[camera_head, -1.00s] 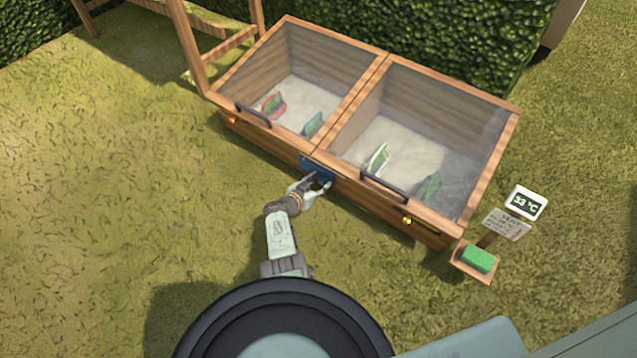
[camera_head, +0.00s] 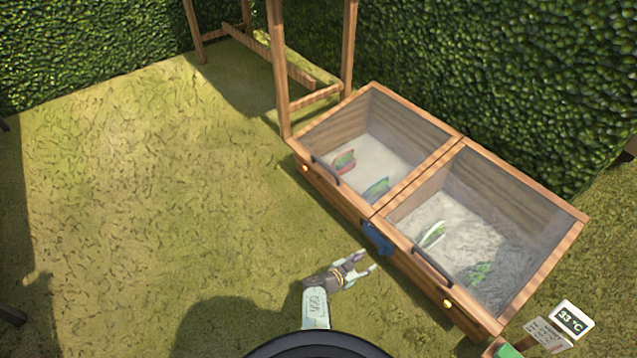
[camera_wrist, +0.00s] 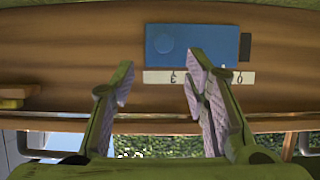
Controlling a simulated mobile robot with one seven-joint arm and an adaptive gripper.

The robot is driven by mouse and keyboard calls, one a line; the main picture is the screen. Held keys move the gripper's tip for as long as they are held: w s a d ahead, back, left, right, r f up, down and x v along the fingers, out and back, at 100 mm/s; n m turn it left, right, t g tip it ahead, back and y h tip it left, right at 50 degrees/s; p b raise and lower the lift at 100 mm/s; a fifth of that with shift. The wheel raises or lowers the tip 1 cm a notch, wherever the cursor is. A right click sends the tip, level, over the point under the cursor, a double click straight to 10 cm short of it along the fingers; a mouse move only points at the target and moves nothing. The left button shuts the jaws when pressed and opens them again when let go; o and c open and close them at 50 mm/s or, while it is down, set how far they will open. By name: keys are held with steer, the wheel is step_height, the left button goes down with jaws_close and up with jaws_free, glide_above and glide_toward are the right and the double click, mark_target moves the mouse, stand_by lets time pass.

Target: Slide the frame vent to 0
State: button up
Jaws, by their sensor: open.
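The wooden cold frame (camera_head: 468,318) has two glazed lids and a blue vent slider (camera_head: 378,238) at the middle of its front board. In the wrist view the blue vent plate (camera_wrist: 184,48) lies over a white scale strip (camera_wrist: 160,77) with upside-down digits; a 0 shows toward its right end and a 3 further left. A dark slot shows just right of the plate. My gripper (camera_head: 366,262) is open and empty, in front of the vent and apart from it. Its two fingers (camera_wrist: 155,85) show in the wrist view, the right one overlapping the plate's lower edge.
A display (camera_head: 571,318) reading 33 °C stands at the frame's right end, by a sign (camera_head: 547,335) and a green block (camera_head: 507,351). Black lid handles (camera_head: 433,265) and brass knobs (camera_head: 447,303) project from the front. Grass to the left is free; hedges stand behind.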

steer(key=w+a+r+t+y, duration=0.1)
steer(key=w+a+r+t, duration=0.2)
steer(key=w+a+r, duration=0.5)
steer(key=w+a+r+n+t+y, duration=0.1)
steer(key=w+a+r+t, duration=0.3)
steer(key=w+a+r, duration=0.4)
step_height(320, 180, up, 4)
steer(key=shift+f+n+y, duration=0.1)
steer(key=shift+n+y, duration=0.2)
steer(key=shift+y, duration=0.5)
steer(key=shift+a, duration=0.1)
